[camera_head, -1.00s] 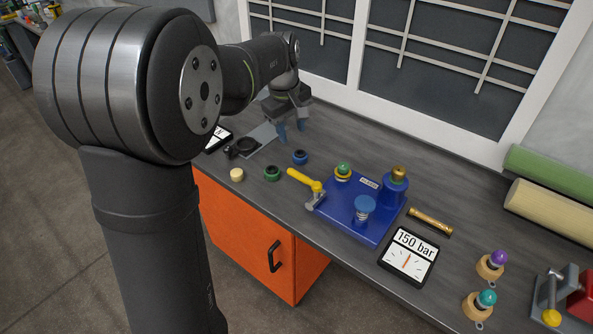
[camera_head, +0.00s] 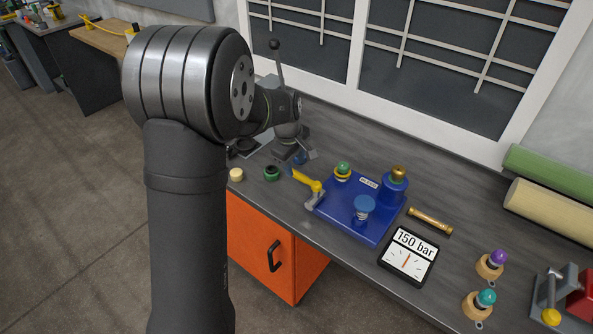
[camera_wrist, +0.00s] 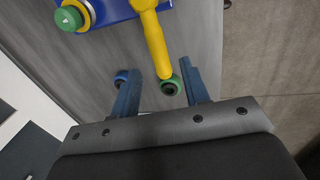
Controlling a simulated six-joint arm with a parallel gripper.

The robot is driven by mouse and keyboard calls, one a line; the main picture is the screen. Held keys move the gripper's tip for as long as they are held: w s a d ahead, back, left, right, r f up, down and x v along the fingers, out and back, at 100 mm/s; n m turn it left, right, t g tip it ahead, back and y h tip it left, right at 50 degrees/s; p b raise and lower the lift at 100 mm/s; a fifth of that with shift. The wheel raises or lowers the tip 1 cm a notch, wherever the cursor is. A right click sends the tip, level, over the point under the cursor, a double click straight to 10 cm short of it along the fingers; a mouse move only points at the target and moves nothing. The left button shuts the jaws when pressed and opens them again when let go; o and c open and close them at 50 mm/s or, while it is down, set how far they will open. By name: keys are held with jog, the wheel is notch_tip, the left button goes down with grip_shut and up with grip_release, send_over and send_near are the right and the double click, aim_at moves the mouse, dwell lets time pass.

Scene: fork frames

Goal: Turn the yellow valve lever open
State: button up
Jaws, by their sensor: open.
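The yellow valve lever (camera_head: 306,180) sits on a grey valve body at the left edge of the blue base plate (camera_head: 340,213). Its free end points up-left in the head view, away from the plate. In the wrist view the lever (camera_wrist: 154,42) comes down from the top, its end between my two blue-grey fingers. My gripper (camera_wrist: 156,67) is open with no visible contact on the lever; the height gap is hard to judge.
A green ring (camera_head: 272,173), a cream knob (camera_head: 236,174) and a blue cap (camera_wrist: 122,77) are on the bench near the lever. A gauge display (camera_head: 408,257) reads 150 bar.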

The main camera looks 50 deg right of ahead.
aim_at(297, 173)
jog(key=shift+d+f, duration=0.2)
jog(key=shift+f, duration=0.8)
jog(key=shift+d+f, duration=0.15)
jog(key=shift+f, duration=0.8)
grip_shut()
